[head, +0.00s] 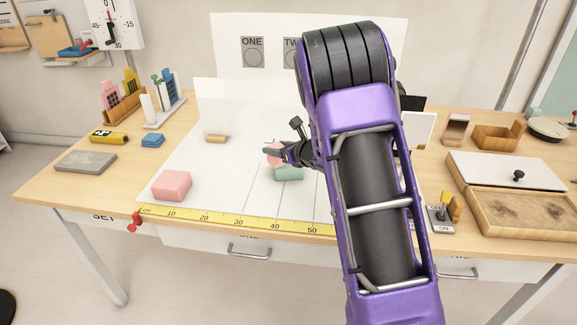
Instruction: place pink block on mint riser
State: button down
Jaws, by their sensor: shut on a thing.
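My gripper (275,151) is shut on a small pink block (273,160), which shows only partly behind the dark fingers. The mint riser (289,174) is a low pale green block on the white sheet. The held block is at the riser's upper left in the head view, overlapping it in the picture. I cannot tell whether the two touch. My arm hides what lies to the right of the riser. A larger pink block (171,185) sits apart at the left front of the sheet.
A yellow ruler strip (239,222) runs along the front edge. A white upright panel (232,75) stands behind. A small white stand (214,108) is at the back left. A grey slab (86,162) and wooden box (520,205) flank the sheet. The sheet's left middle is clear.

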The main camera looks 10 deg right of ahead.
jog(key=w+d+r+b, duration=0.2)
jog(key=w+d+r, duration=0.25)
jog(key=r, duration=0.25)
jog(key=f, duration=0.6)
jog(key=f+b, duration=0.1)
jog(key=f, duration=0.3)
jog(key=shift+w+a, duration=0.15)
jog(key=shift+w, duration=0.25)
jog(key=shift+c, duration=1.1)
grip_release()
jog(key=v, duration=1.2)
